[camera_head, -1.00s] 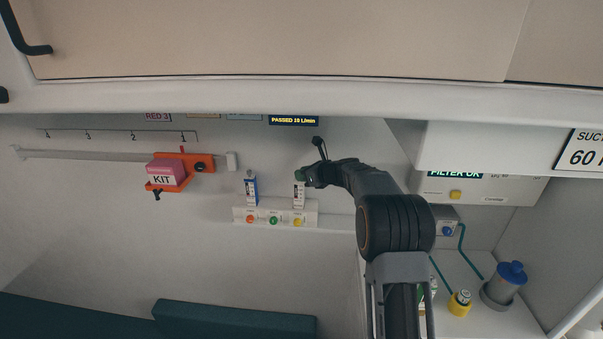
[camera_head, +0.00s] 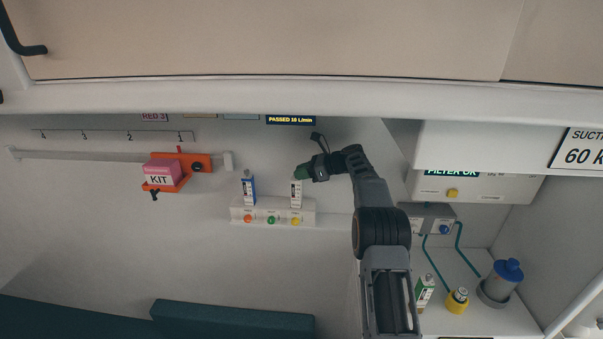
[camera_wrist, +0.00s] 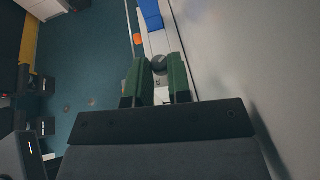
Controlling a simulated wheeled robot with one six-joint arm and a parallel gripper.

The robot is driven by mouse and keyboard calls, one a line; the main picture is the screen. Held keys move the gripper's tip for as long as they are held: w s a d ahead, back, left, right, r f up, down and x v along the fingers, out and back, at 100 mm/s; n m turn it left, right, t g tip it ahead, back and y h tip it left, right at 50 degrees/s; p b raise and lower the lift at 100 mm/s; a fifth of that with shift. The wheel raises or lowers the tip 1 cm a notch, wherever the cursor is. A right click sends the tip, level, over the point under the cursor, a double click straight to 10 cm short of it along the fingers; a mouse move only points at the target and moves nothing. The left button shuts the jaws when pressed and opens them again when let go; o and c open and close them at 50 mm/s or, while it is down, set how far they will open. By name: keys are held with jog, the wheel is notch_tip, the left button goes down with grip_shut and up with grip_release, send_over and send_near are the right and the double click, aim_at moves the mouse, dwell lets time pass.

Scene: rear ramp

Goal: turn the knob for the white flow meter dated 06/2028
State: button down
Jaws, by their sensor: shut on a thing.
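The white flow meter (camera_head: 297,196) stands upright on the wall outlet panel (camera_head: 308,214). Its label is too small for me to read a date. A blue flow meter (camera_head: 249,188) stands to the left on the same panel.
A yellow-lettered display (camera_head: 291,120) above reads "PASSED 10 L/min". A pink KIT box (camera_head: 161,168) in an orange holder hangs on the rail to the left. A filter unit (camera_head: 478,187), tubing and a blue-lidded canister (camera_head: 503,282) are on the right.

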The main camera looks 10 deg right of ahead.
dwell(0.3)
jog(key=c, duration=1)
grip_release()
jog(key=shift+c, duration=0.2)
jog(key=shift+d, duration=0.1)
jog(key=b+v, duration=0.1)
jog(key=v, duration=1.2)
jog(key=shift+s+d+b, duration=0.15)
jog(key=shift+d+b, duration=0.15)
